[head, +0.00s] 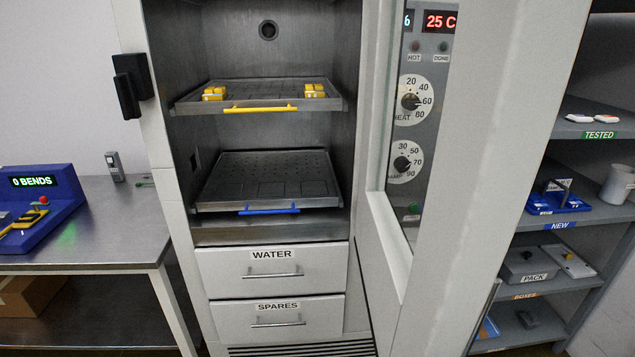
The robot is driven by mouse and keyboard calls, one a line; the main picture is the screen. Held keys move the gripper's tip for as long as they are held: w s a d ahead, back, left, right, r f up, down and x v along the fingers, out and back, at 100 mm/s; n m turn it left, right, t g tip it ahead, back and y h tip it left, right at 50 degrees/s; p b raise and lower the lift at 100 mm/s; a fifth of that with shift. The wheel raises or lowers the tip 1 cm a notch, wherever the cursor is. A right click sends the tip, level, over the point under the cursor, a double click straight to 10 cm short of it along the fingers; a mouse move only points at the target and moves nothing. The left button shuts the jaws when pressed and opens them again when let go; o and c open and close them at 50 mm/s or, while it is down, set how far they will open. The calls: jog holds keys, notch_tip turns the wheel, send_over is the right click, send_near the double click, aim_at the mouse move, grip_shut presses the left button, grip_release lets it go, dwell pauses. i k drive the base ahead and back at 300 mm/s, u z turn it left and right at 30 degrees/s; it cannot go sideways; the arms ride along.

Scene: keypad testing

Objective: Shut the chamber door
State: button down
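The chamber door (505,120) stands wide open on the right side of the chamber (280,130), swung out towards me. Its pale frame surrounds a window, and the control panel (412,130) with dials shows through it. The chamber's front is uncovered. A black latch block (131,86) sits on the left side of the chamber's front. The upper rack (262,95) with a yellow handle carries yellow pieces at both ends. The lower rack (268,180) with a blue handle looks empty. Both racks appear to be inside the chamber. My gripper is not in view.
Drawers labelled WATER (272,268) and SPARES (278,312) are closed below. A metal bench (100,225) with a blue bend tester (38,210) stands at left. Grey shelves (590,130) holding labelled parts stand at right, behind the door.

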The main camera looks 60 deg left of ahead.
aim_at(512, 62)
jog(key=u, duration=0.7)
jog(key=i, duration=0.15)
jog(key=u, duration=2.45)
jog(key=k, duration=1.3)
jog(key=z, duration=1)
jog(key=i, duration=1.05)
jog(key=u, duration=0.4)
